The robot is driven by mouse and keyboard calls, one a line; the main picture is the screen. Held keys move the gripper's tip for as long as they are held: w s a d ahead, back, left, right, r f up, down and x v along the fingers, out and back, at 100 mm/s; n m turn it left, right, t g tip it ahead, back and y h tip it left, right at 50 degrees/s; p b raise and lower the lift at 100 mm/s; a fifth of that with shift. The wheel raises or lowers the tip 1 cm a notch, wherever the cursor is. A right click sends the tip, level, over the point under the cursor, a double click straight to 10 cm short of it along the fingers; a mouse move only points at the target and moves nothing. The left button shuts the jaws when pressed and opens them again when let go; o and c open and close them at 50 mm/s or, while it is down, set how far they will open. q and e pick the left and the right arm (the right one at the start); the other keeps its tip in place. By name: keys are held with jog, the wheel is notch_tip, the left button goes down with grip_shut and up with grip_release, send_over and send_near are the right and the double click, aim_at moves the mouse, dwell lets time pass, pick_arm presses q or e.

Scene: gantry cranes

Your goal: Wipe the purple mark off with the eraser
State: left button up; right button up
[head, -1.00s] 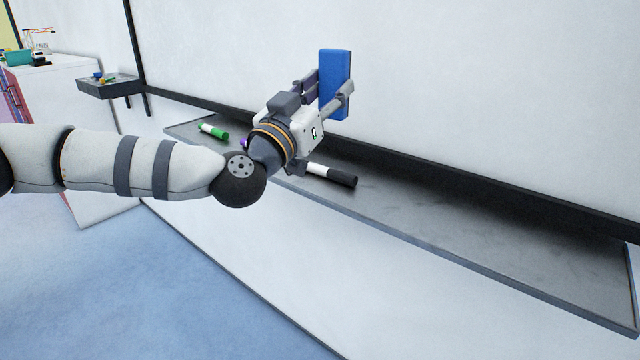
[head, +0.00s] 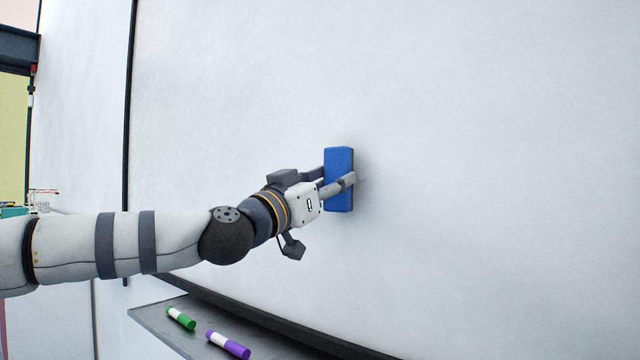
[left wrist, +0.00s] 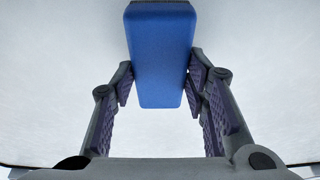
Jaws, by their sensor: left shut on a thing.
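The blue eraser (head: 338,165) is upright in my left gripper (head: 338,185), close to the whiteboard (head: 480,130). I cannot tell for sure whether its far face touches the board. In the left wrist view, the eraser (left wrist: 160,55) sits between the two fingers of the left gripper (left wrist: 160,85). No purple mark shows on the visible board. The part of the board behind the eraser and gripper is hidden. My right gripper is not in view.
Below the board is a grey tray (head: 160,318) with a green marker (head: 181,318) and a purple marker (head: 228,344) on it. The board's dark left frame edge (head: 128,130) stands left of my gripper. The board surface right of the eraser is clear.

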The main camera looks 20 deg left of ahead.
pick_arm(q)
jog(key=shift+w+d+b, duration=0.15)
jog(key=shift+w+d, duration=0.05)
jog(key=shift+w, duration=0.3)
jog(key=shift+w+d+b, duration=0.15)
jog(key=shift+w, duration=0.35)
dwell(0.5)
jog(key=shift+s+d+r, duration=0.15)
jog(key=shift+s+d, duration=0.05)
jog(key=shift+d, duration=0.05)
jog(key=d, duration=0.1)
jog(key=s+d, duration=0.1)
jog(key=d, duration=0.1)
jog(key=shift+d+p, duration=0.1)
jog(key=shift+p, duration=0.2)
jog(key=a, duration=0.1)
jog(key=w+a, duration=0.1)
jog(key=a, duration=0.1)
jog(key=shift+w+a+f, duration=0.1)
jog(key=shift+w+f, duration=0.1)
jog(key=shift+w, duration=0.05)
jog(key=shift+a, duration=0.25)
jog(key=shift+r, duration=0.1)
